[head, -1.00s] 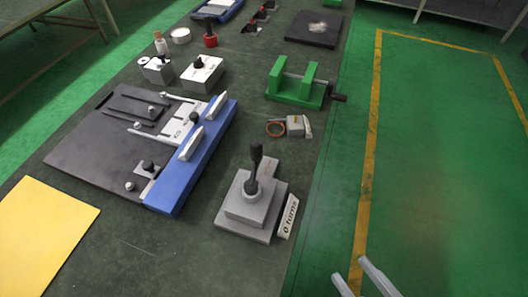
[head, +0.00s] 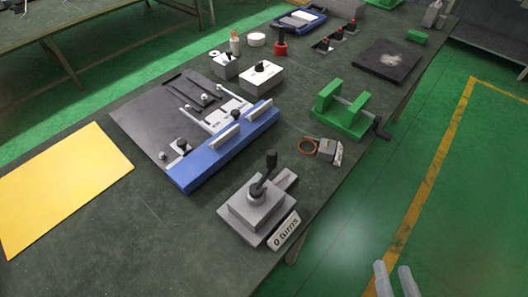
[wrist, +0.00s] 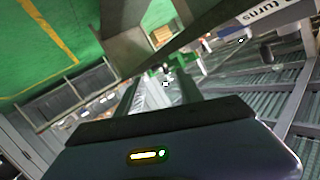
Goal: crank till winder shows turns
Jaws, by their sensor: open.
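The winder (head: 252,211) is a stepped grey block near the table's right edge. A black-knobbed crank handle (head: 264,172) stands up from it, tilted. A white plate (head: 285,231) at its front right reads "0 turns". Part of this lettered plate also shows upside down at the top right of the wrist view (wrist: 273,11). My gripper (head: 393,268) is open and empty at the lower right, over the green floor beyond the table edge. It is to the right of the winder and apart from it.
A blue-edged fixture (head: 222,150) lies left of the winder. The floor at right is clear.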

